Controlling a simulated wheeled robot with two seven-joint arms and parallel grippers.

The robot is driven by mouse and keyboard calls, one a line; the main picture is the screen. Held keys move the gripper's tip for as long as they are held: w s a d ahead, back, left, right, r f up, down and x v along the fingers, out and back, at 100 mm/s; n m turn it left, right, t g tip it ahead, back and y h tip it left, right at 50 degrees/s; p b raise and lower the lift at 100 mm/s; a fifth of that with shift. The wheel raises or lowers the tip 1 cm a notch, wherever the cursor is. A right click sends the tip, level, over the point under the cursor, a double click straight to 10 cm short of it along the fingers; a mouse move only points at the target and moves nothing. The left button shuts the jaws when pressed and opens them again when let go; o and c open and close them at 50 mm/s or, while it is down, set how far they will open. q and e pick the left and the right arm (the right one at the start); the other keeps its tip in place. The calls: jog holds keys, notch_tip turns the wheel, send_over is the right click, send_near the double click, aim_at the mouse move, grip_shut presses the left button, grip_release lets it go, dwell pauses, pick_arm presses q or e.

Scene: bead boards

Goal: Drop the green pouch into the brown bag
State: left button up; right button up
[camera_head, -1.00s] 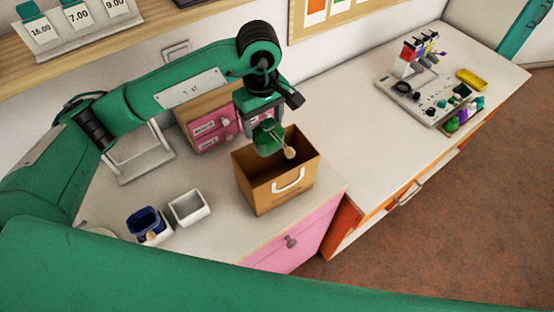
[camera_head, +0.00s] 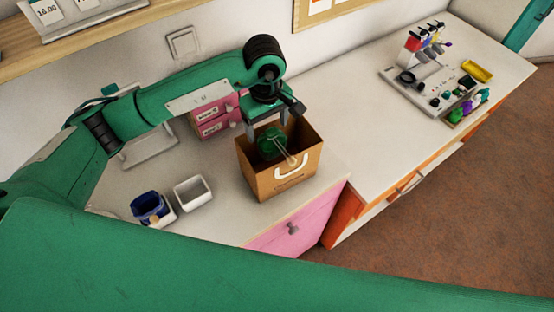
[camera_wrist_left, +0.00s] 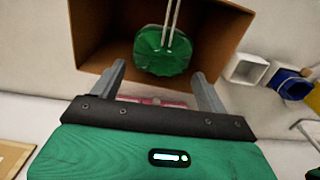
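The green pouch (camera_head: 268,142) is within the mouth of the brown bag (camera_head: 287,184), with its pale cords reaching toward the bag's front wall. In the left wrist view the pouch (camera_wrist_left: 160,54) lies beyond my fingertips, inside the bag's walls (camera_wrist_left: 88,28). I cannot tell whether it rests on the bag's floor. My left gripper (camera_head: 267,130) is over the bag's rear side. Its fingers are spread wide in the left wrist view (camera_wrist_left: 158,69), with nothing clamped between them. The bag stands upright and open. My right gripper is not in view.
A white container (camera_head: 192,194) and a blue-lined one (camera_head: 149,208) stand left of the bag. Pink drawers (camera_head: 213,120) stand behind it. A grey board with beads (camera_head: 432,84) and a yellow tray (camera_head: 477,70) lie far right. The counter between is clear.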

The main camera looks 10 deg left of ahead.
pick_arm(q)
jog(key=shift+o, duration=1.1)
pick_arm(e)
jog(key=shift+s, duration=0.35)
pick_arm(q)
jog(key=shift+r, duration=0.15)
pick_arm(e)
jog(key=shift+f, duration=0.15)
pick_arm(q)
jog(key=shift+r+b, duration=0.3)
jog(key=shift+r, duration=0.05)
notch_tip(320, 180, up, 13)
jog(key=b, duration=0.4)
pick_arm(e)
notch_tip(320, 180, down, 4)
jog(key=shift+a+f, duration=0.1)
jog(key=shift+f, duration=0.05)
pick_arm(q)
jog(key=shift+f, duration=0.1)
